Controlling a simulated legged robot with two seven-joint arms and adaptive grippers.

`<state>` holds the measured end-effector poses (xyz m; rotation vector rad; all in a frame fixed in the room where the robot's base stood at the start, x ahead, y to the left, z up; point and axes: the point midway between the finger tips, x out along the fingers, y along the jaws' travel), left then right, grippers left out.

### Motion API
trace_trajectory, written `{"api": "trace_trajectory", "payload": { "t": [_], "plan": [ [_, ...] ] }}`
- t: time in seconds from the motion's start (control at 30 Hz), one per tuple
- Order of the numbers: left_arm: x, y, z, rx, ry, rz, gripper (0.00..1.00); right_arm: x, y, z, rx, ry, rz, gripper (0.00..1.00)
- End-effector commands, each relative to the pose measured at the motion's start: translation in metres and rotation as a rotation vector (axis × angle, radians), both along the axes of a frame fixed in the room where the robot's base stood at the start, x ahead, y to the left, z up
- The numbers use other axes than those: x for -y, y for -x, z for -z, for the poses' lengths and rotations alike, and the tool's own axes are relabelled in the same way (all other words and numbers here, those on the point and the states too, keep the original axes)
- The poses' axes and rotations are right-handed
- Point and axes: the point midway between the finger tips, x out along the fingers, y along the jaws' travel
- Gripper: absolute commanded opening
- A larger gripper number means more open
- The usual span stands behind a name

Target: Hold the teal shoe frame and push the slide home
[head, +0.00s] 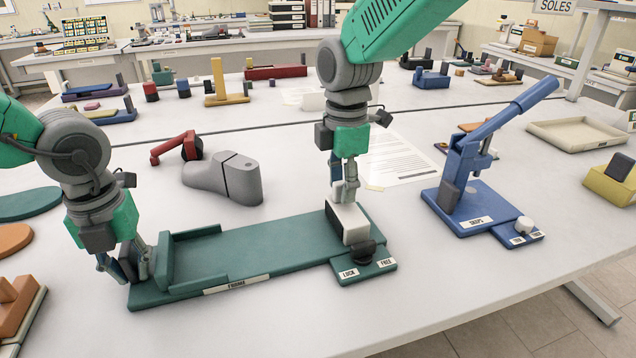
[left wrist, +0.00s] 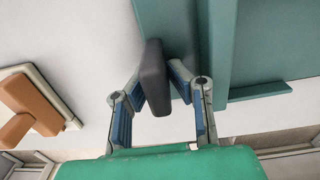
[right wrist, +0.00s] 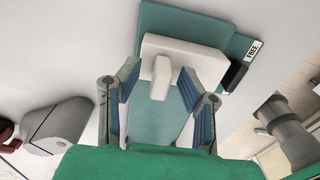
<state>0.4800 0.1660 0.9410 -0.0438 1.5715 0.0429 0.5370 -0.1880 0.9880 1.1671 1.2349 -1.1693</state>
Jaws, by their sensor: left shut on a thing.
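The long teal shoe frame (head: 240,250) lies flat on the table, with a raised teal guide at its left end. My left gripper (head: 142,268) is shut on the dark grey tab (left wrist: 154,78) at that end. The white slide (head: 350,222) sits near the frame's right end; its upright post (right wrist: 161,78) shows in the right wrist view. My right gripper (head: 346,196) is over the slide, its fingers open on either side of the post with visible gaps. A black knob (head: 362,250) sits on the plate marked LOCK and FREE; its exact setting is unclear.
A grey shoe form (head: 225,178) and a red tool (head: 180,146) lie behind the frame. A blue press marked SNAPS (head: 476,205) stands to the right. Paper sheets (head: 400,155) lie behind my right gripper. The table in front of the frame is clear.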

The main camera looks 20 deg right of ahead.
Motion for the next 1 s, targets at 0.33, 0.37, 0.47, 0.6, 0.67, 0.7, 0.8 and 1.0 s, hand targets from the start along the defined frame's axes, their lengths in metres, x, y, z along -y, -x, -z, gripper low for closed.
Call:
{"api": "trace_trajectory", "payload": {
  "t": [0.33, 0.37, 0.47, 0.6, 0.67, 0.7, 0.8, 1.0],
  "plan": [
    [0.000, 0.000, 0.000, 0.000, 0.000, 0.000, 0.00, 0.000, 0.000, 0.000, 0.000, 0.000, 0.000, 0.00],
    [0.000, 0.000, 0.000, 0.000, 0.000, 0.000, 0.00, 0.000, 0.000, 0.000, 0.000, 0.000, 0.000, 0.00],
    [0.000, 0.000, 0.000, 0.000, 0.000, 0.000, 0.00, 0.000, 0.000, 0.000, 0.000, 0.000, 0.000, 0.00],
    [0.000, 0.000, 0.000, 0.000, 0.000, 0.000, 0.00, -0.017, 0.001, 0.000, 0.000, -0.001, -0.003, 0.00],
    [0.001, 0.000, 0.000, 0.000, 0.001, 0.001, 0.00, -0.030, 0.001, -0.001, 0.001, -0.001, -0.004, 0.00],
    [0.001, 0.000, 0.000, 0.000, 0.002, 0.001, 0.00, -0.039, 0.002, 0.000, 0.001, -0.001, -0.005, 0.00],
    [0.001, 0.000, 0.000, 0.001, 0.002, 0.001, 0.00, -0.056, 0.003, -0.001, 0.001, -0.002, -0.003, 0.00],
    [0.001, 0.000, 0.000, 0.001, 0.003, 0.001, 0.00, -0.069, 0.004, -0.001, 0.000, -0.004, 0.000, 0.00]
  ]
}}
